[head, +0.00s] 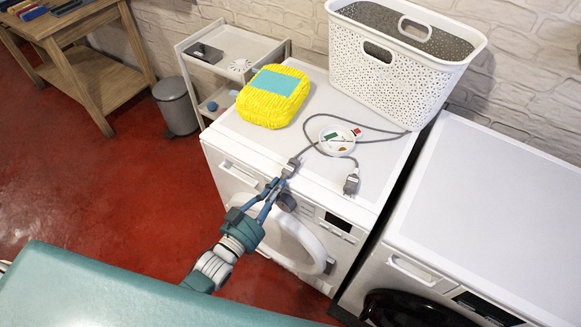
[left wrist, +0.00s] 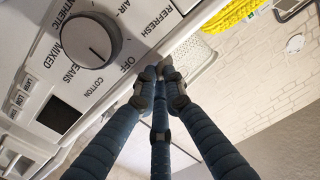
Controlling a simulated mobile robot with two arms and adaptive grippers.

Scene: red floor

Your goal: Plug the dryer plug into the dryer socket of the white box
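Two grey plugs on grey cables show on the white machine top in the head view: one at the front edge (head: 291,168), the other farther right (head: 351,184). A round white box (head: 336,141) with coloured marks sits behind them, and cables run by it. I cannot tell which plug is the dryer plug or make out the sockets. My left gripper (head: 282,182) reaches up to the front-edge plug, its fingers drawn together at the plug's near end. In the left wrist view the fingertips (left wrist: 161,72) converge with a small grey piece between them. My right gripper is not in view.
A yellow package (head: 272,97) and a white perforated basket (head: 392,80) stand on the machine (head: 240,138). A dial (left wrist: 88,40) protrudes from its front near my left fingers. A second white machine (head: 500,205) stands to the right. A shelf cart (head: 232,48) stands behind.

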